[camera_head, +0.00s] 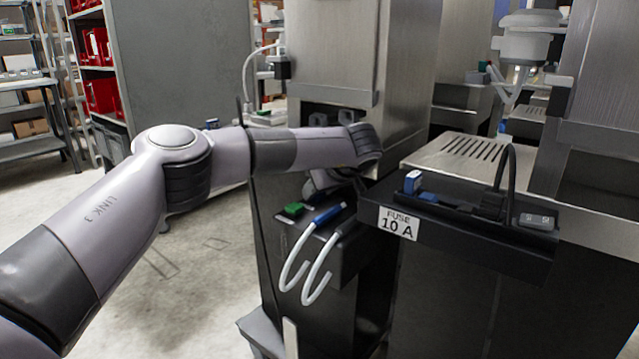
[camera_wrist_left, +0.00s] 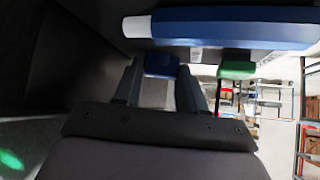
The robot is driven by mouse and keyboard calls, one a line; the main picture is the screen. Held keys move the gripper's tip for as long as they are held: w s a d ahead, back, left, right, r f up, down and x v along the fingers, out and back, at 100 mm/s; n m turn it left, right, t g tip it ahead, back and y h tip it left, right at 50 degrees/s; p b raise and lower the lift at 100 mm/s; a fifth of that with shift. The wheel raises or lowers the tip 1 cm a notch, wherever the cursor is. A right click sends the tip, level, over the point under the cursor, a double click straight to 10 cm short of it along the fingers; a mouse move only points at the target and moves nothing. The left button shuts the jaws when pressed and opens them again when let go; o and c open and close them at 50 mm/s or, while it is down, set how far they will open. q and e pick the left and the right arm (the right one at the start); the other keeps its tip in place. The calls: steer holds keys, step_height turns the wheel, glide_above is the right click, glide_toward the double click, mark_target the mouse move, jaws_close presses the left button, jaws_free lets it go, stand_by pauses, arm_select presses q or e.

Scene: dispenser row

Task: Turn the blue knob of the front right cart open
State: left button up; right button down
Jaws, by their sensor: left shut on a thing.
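The blue knob (camera_wrist_left: 161,65) shows in the left wrist view, small and blocky, between the two fingertips of my left gripper (camera_wrist_left: 160,74). The fingers are shut on it. In the head view my left arm reaches in from the left to the cart (camera_head: 324,258), and its wrist bends down behind the black tray. The fingertips and the knob are hidden there. My right gripper is not in view.
A blue-ended hose (camera_head: 329,213) and a green piece (camera_head: 293,209) sit on the cart's front ledge, close to my wrist. The black tray (camera_head: 470,245) with a fuse label (camera_head: 398,223) juts out at right. Shelves stand at far left; the floor (camera_head: 200,285) is open.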

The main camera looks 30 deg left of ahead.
arm_select(q)
steer(key=o, duration=1.1)
steer(key=shift+c, duration=0.2)
steer(key=shift+r, duration=0.1)
